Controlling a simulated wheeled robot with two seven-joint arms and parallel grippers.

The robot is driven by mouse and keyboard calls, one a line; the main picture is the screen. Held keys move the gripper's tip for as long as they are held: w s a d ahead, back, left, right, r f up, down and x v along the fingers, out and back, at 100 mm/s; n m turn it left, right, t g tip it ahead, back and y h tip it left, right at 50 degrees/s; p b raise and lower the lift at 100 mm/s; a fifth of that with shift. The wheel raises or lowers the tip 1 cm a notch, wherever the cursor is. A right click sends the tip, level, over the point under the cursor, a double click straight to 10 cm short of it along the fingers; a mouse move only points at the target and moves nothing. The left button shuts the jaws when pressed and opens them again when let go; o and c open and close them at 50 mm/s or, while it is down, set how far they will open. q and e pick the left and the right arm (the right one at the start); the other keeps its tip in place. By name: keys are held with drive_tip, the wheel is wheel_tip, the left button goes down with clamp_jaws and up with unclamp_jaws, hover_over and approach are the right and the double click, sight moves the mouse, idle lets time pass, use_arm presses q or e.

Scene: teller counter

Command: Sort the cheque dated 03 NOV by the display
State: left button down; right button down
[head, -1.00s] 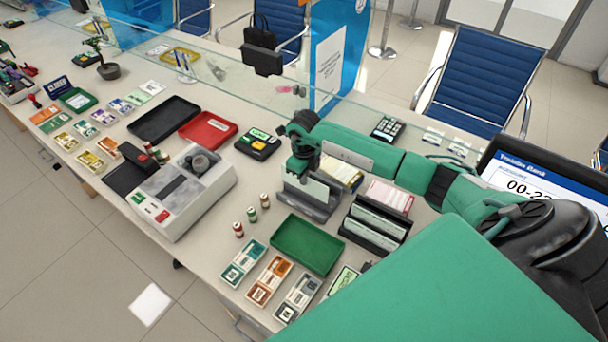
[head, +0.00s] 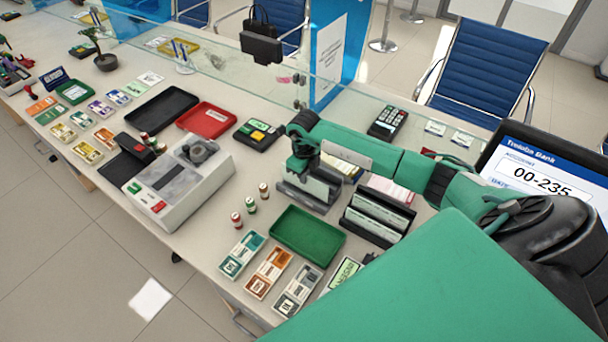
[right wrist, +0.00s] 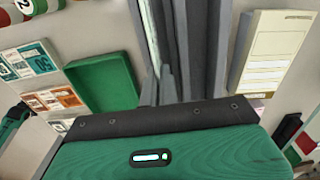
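The display (head: 530,185) stands at the right edge of the head view, showing an account number starting 00-235; its date line is cut off. My right gripper (head: 305,172) points down at a grey rack (head: 318,206) holding pale upright slips. A black rack (head: 376,234) with more upright slips stands just right of it. The dates on the slips are too small to read. In the right wrist view, grey upright walls and a thin pale edge (right wrist: 152,85) lie in front of the gripper; its grip is unclear. My left gripper is out of view.
An empty green tray (head: 308,237) lies in front of the racks, with small rolls (head: 250,206) beside it. Red (head: 207,120) and black (head: 162,112) trays, a counting machine (head: 180,184) and a card terminal (head: 387,123) stand around. A glass screen runs behind.

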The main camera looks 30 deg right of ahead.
drive_tip(key=c, duration=1.6)
unclamp_jaws()
drive_tip(key=shift+r, duration=0.1)
drive_tip(key=shift+r+p, duration=1.95)
drive_tip(key=shift+r, duration=1.45)
